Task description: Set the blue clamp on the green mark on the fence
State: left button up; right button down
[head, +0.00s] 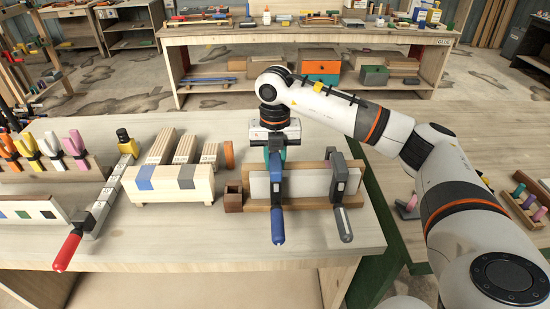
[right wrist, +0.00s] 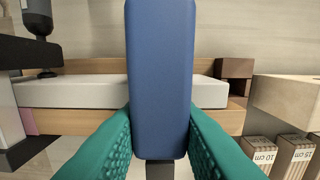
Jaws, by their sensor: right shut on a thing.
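The blue clamp (head: 276,190) stands upright across the fence, with its blue handle hanging down in front. My right gripper (head: 275,152) is above the fence and shut on the upper part of this clamp. In the right wrist view the blue clamp (right wrist: 161,80) lies between the teal fingers (right wrist: 160,135). The wooden fence (head: 322,202) carries a pale board (head: 310,185). I see no green mark on the fence; a pink patch (right wrist: 28,120) shows at its left in the wrist view. I cannot tell whether the clamp touches the fence. My left gripper is out of view.
A brown block (head: 233,197) is at the fence's left end. A block rack (head: 170,185), a red-handled clamp (head: 90,213) and several coloured clamps stand further left. The front tabletop is clear.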

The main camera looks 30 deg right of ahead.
jog(key=c, duration=1.1)
grip_release()
jog(key=shift+r, duration=0.1)
jog(key=shift+r, duration=0.45)
notch_tip(320, 180, up, 10)
jog(key=shift+f+b, duration=0.1)
jog(key=shift+b, duration=0.6)
jog(key=shift+r, duration=0.65)
